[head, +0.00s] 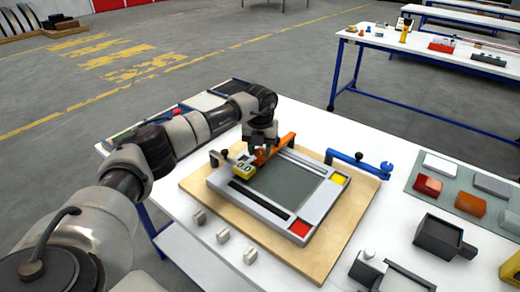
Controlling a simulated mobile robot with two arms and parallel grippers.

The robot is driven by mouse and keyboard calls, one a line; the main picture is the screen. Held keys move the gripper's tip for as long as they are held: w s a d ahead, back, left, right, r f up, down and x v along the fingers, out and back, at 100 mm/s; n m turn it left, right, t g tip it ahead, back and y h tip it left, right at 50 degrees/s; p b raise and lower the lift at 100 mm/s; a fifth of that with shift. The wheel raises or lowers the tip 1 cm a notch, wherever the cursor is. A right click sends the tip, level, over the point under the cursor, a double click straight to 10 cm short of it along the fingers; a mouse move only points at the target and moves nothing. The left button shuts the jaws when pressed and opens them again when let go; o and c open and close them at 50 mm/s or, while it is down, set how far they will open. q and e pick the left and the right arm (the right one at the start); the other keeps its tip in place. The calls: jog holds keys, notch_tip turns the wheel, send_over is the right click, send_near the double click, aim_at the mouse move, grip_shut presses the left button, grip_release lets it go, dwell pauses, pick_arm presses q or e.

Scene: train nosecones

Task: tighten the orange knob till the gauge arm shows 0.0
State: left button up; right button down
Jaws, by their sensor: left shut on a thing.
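My left gripper (262,148) points down over the far left corner of a grey frame, at an orange clamp-like part (284,143). It is shut on the orange knob (263,155), which its fingers mostly hide. A small yellow gauge (243,170) with a dark face sits just left of the knob, at the frame's edge. Its reading is too small to make out, and I cannot tell its arm apart. The grey frame (262,213) has a dark panel, one yellow corner and one red corner, and lies on a wooden board (330,235). My right gripper is not in view.
A dark box (440,238) and a mat (425,200) with coloured blocks are at the right. Another table (440,55) stands behind.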

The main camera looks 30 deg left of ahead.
aim_at(260, 151)
pick_arm(q)
jog(key=shift+r, duration=0.1)
jog(key=o, duration=0.9)
notch_tip(260, 151, up, 11)
jog(key=shift+f+b, duration=0.15)
jog(key=shift+b, duration=0.7)
